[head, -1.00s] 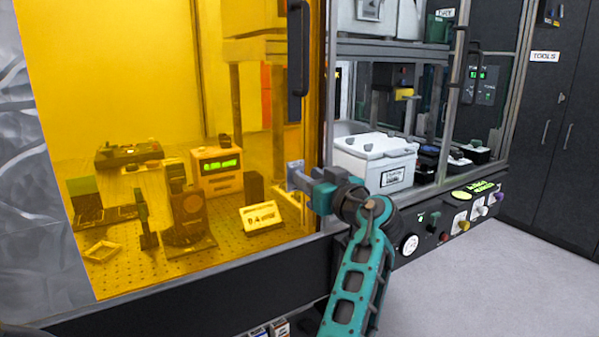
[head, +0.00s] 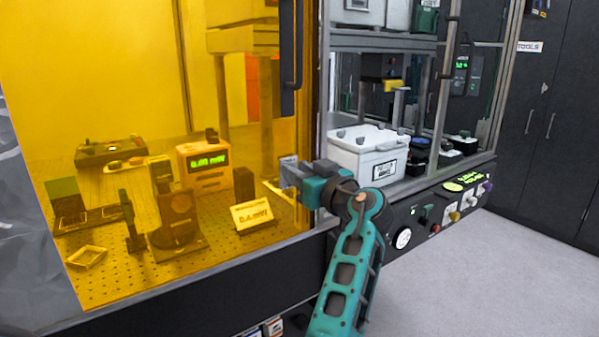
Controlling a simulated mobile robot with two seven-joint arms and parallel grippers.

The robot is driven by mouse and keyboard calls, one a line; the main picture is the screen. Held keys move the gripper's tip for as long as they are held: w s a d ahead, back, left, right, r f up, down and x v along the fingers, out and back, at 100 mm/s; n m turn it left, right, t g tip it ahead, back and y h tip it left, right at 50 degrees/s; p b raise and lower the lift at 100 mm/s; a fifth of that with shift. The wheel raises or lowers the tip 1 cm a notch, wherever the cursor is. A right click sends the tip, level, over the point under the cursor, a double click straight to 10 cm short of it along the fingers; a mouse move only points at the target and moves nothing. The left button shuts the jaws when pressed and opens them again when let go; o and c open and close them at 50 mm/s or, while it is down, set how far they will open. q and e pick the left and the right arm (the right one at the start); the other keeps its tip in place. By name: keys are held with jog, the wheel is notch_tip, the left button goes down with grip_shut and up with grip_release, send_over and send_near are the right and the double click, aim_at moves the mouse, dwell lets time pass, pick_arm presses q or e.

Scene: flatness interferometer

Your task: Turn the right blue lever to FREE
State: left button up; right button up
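I cannot make out a blue lever or a FREE marking in the head view. Behind the amber panel, dark optical mounts (head: 178,222) stand on a perforated plate (head: 215,262).
A white box (head: 368,140) with a label stands in the bay right of the gripper. A dark front panel with coloured knobs (head: 454,216) runs below it. A black door handle (head: 291,60) hangs above the gripper. Grey floor (head: 480,275) is clear at the right.

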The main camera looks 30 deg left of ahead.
pick_arm(q)
grip_shut()
dwell(0.4)
jog(key=m, duration=0.3)
jog(key=shift+w+d+r+m+p, duration=0.1)
jog(key=shift+w+m+p, duration=0.2)
jog(key=shift+m+p, duration=0.1)
jog(key=m, duration=0.1)
jog(key=m+p, duration=0.1)
jog(key=m, duration=0.1)
jog(key=shift+w+d+m, duration=0.1)
jog(key=shift+w+m, duration=0.1)
jog(key=shift+m, duration=0.1)
jog(key=m, duration=0.3)
jog(key=f+m, duration=0.1)
jog(key=m, duration=0.6)
jog(key=shift+w+d+f+p, duration=0.15)
jog(key=shift+w+f+p, duration=0.15)
jog(key=shift+w+p, duration=0.1)
